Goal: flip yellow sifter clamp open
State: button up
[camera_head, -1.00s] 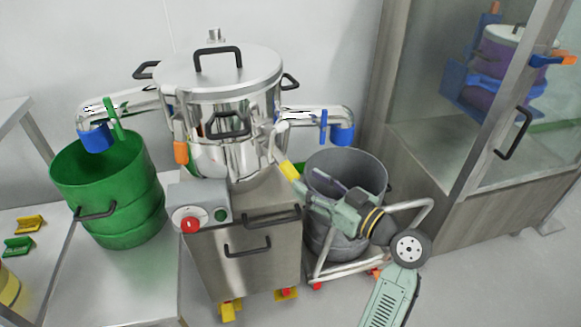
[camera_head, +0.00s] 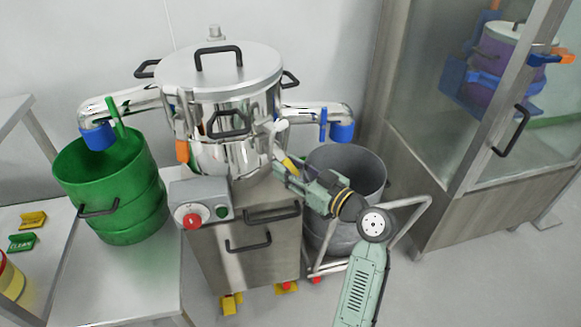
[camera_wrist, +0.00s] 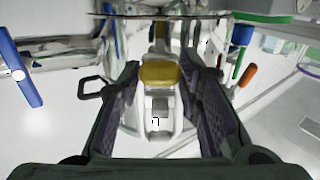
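The yellow sifter clamp (camera_head: 288,164) is on the right side of the steel sifter (camera_head: 238,155), below its lid. My gripper (camera_head: 283,172) is at the clamp in the head view and partly covers it. In the wrist view the yellow clamp (camera_wrist: 158,75) lies between the two dark padded fingers of my gripper (camera_wrist: 160,100). The fingers are apart, with gaps showing on both sides of the clamp. A pale bracket continues below the yellow part. An orange clamp (camera_head: 182,151) is on the sifter's left side.
A green bin (camera_head: 125,215) stands on a steel table at left. A grey drum (camera_head: 350,170) on a wheeled frame stands behind my arm. The control box (camera_head: 200,198) with a red button is in front of the sifter. A glass-fronted cabinet (camera_head: 450,210) is at right.

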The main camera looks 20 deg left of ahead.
grip_shut()
dwell(0.4)
jog(key=shift+w+r, duration=0.1)
